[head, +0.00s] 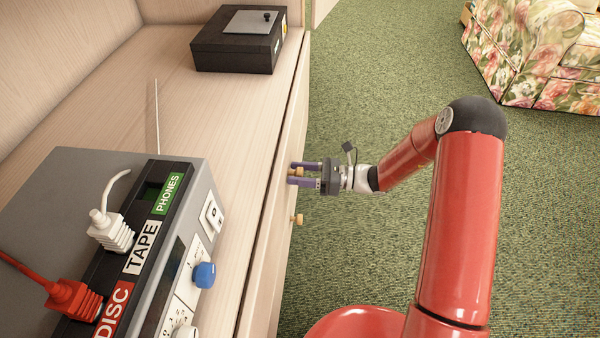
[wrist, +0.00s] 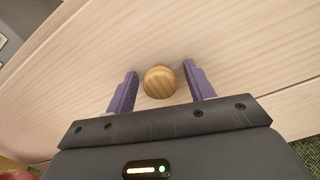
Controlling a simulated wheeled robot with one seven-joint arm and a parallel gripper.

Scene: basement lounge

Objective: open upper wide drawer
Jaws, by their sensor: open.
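The pale wooden cabinet's front (head: 293,135) faces right in the head view, seen at a steep angle. My gripper (head: 291,175) is at that front, its two purple fingers pointing at it. In the wrist view, a round wooden knob (wrist: 159,82) on the pale drawer face (wrist: 225,45) sits between the open fingers of my gripper (wrist: 160,90), with a gap on each side. A second wooden knob (head: 297,219) shows on the front nearer to me. The drawer looks shut; its full outline is hard to make out.
On the cabinet top (head: 150,120) stand a grey device (head: 60,190) with plugs and knobs, and a black box (head: 238,45) at the back. Green carpet (head: 370,70) is free to the right. A floral armchair (head: 535,50) stands far right.

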